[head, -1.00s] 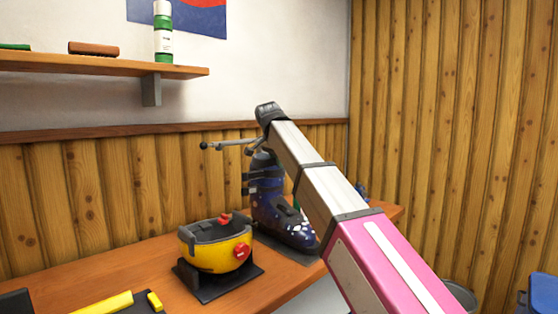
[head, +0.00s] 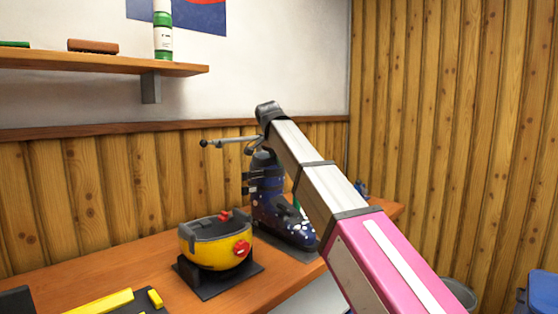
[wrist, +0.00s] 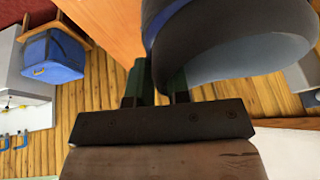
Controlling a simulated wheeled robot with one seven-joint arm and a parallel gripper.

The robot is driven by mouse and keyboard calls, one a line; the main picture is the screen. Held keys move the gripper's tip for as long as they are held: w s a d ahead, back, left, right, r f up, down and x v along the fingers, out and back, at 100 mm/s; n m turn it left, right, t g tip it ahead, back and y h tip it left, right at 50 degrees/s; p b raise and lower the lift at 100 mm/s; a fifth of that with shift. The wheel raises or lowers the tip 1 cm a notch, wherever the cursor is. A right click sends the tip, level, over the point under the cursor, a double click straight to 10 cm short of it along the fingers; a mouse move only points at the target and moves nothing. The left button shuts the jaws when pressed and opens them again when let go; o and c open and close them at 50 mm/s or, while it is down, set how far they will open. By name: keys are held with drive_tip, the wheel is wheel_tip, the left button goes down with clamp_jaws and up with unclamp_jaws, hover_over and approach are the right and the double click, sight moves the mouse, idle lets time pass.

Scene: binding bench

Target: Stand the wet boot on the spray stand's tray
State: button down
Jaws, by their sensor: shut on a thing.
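The wet boot (head: 268,196) is a dark blue ski boot with white speckles and dark buckles. It stands upright at the back of the bench, toe towards the lower right. Its sole is over the spray stand's dark flat tray (head: 306,255) and looks to be touching it; a small gap cannot be ruled out. The stand's thin metal arm (head: 228,141) reaches left above the boot. In the wrist view my gripper (wrist: 157,82) is shut on the rim of the boot's cuff (wrist: 245,50). In the head view my arm hides the gripper and part of the boot.
A yellow and black device with red knobs (head: 216,245) stands on the bench left of the boot. Yellow bars (head: 104,302) lie at the front left. A shelf (head: 100,64) is on the wall above. A blue bin (head: 543,292) is at the lower right.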

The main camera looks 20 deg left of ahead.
drive_tip(key=c, duration=1)
unclamp_jaws()
